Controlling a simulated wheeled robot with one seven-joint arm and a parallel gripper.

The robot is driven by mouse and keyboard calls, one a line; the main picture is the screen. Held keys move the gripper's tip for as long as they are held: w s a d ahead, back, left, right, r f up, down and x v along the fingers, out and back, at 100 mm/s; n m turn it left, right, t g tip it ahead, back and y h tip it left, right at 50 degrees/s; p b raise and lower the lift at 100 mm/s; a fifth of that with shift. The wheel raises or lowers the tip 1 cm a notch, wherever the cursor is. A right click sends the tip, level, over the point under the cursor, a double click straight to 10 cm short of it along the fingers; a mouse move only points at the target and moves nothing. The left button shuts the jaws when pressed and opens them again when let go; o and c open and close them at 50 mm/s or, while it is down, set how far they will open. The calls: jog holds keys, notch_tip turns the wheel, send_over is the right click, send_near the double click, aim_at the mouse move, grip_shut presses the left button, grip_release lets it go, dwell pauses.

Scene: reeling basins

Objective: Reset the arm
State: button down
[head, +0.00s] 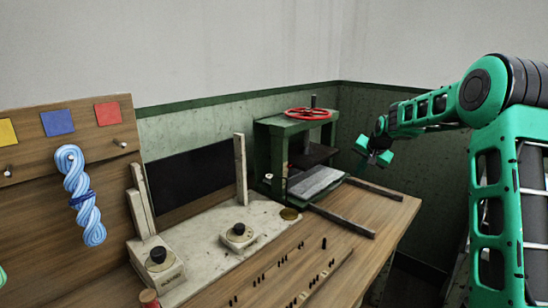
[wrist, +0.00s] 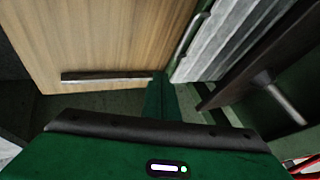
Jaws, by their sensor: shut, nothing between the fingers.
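My gripper (head: 374,157) is at the end of my green arm, in the air near the far right end of the wooden workbench (head: 330,275). It is shut and empty in the head view. It is beside the green press (head: 267,150) with the red handwheel (head: 308,113), apart from it. In the wrist view my green gripper (wrist: 158,88) points over the bench edge, with the wooden bench top (wrist: 90,40) to the left and a ribbed grey sheet (wrist: 225,35) to the right.
A grey sheet (head: 316,182) lies at the press, with dark rails (head: 342,222) in front. A pale base with black knobs (head: 238,235) stands on the bench. A board on the left holds a blue twisted skein (head: 82,195) on a peg. The air above the bench is clear.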

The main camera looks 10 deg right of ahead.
jog(key=s+d+r+n+g+h, duration=0.1)
jog(key=s+r, duration=0.1)
jog(key=s, duration=0.7)
jog(key=s+d+r+g, duration=0.1)
jog(key=s+r+g, duration=0.1)
jog(key=s, duration=0.8)
jog(key=s+a+f+g, duration=0.2)
jog(key=s, duration=1.8)
jog(key=s+a+f+n+g+y, duration=0.1)
jog(key=s+a+f+g, duration=0.1)
jog(key=s, duration=1.9)
jog(key=shift+a+f, duration=0.5)
